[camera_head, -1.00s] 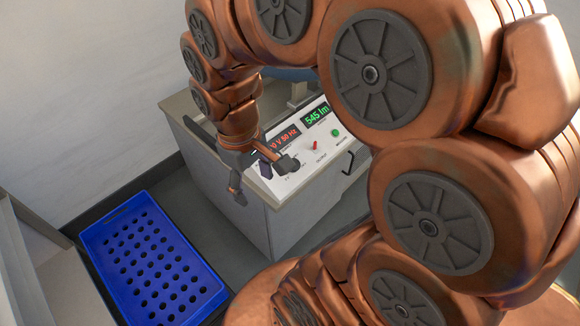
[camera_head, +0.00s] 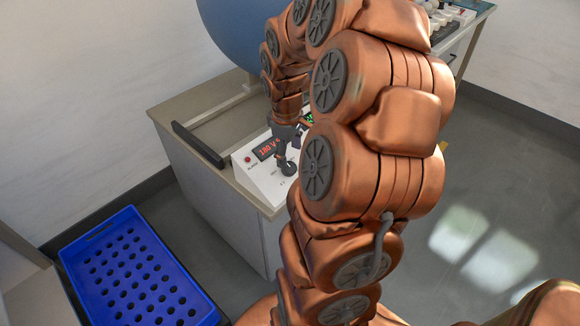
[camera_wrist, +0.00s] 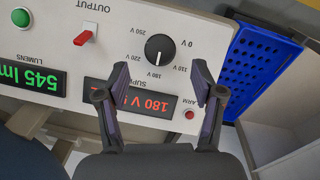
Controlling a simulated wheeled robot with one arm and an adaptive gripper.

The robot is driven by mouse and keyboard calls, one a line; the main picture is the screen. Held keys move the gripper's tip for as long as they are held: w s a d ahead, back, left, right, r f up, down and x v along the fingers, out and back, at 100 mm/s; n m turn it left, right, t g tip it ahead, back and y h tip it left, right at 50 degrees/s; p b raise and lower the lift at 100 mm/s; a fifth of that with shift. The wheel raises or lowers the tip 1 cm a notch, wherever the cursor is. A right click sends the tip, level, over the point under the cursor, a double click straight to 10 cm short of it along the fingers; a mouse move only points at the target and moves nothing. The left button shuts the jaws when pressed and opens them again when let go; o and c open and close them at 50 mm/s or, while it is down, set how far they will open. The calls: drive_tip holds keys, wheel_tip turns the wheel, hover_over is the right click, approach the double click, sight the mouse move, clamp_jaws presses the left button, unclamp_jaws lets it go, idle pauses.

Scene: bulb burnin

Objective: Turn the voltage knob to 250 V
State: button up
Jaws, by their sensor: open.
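The voltage knob (camera_wrist: 158,48) is black and round on the white sloped panel (camera_wrist: 220,40), which appears upside down in the wrist view. Its white mark is at the 180 label; the scale also shows 0 V, 110, 220 and 250. The red supply display (camera_wrist: 150,104) reads 180 V. In the head view the knob (camera_head: 288,167) shows just in front of my gripper (camera_head: 288,142). My gripper (camera_wrist: 161,80) is open and empty, its two fingers apart on the display side of the knob. I see no contact with the knob.
A red output switch (camera_wrist: 85,34), a green button (camera_wrist: 21,17), the lumens display (camera_wrist: 35,78) and a red alarm lamp (camera_wrist: 189,115) share the panel. A blue tray (camera_head: 75,262) with holes is at lower left. A large blue sphere (camera_head: 240,30) stands behind the panel.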

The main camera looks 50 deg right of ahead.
sight(290, 167)
drive_tip(key=f, duration=0.5)
drive_tip(key=shift+d+f, duration=0.25)
drive_tip(key=shift+f, duration=0.15)
drive_tip(key=c, duration=1.1)
